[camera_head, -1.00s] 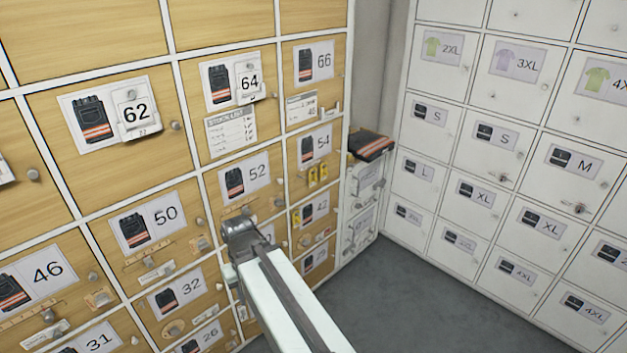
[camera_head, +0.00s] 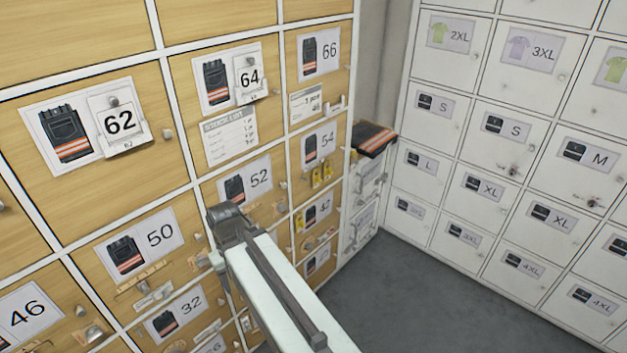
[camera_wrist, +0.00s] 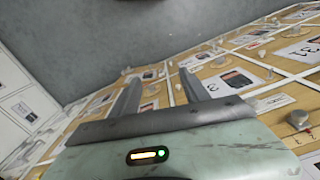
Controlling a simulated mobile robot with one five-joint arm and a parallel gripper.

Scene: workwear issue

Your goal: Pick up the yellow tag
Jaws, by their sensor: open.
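Small yellow tags (camera_head: 321,173) hang side by side on the wooden locker door marked 54, right of centre in the head view. Another small yellow piece (camera_head: 299,222) shows lower, at the left edge of the door below. My gripper (camera_wrist: 158,82) is open and empty in the wrist view, its two fingers apart and pointing along the locker front above the grey floor. In the head view my arm reaches toward the lower wooden doors, left of and below the tags; it hides the fingertips. I cannot make out a yellow tag in the wrist view.
Wooden lockers (camera_head: 65,215) with knobs, cards and labels fill the left. A folded dark garment with orange stripes (camera_head: 373,139) lies on a low white cabinet (camera_head: 366,180) at their end. White lockers (camera_head: 480,210) stand right. The grey floor (camera_head: 400,300) between is clear.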

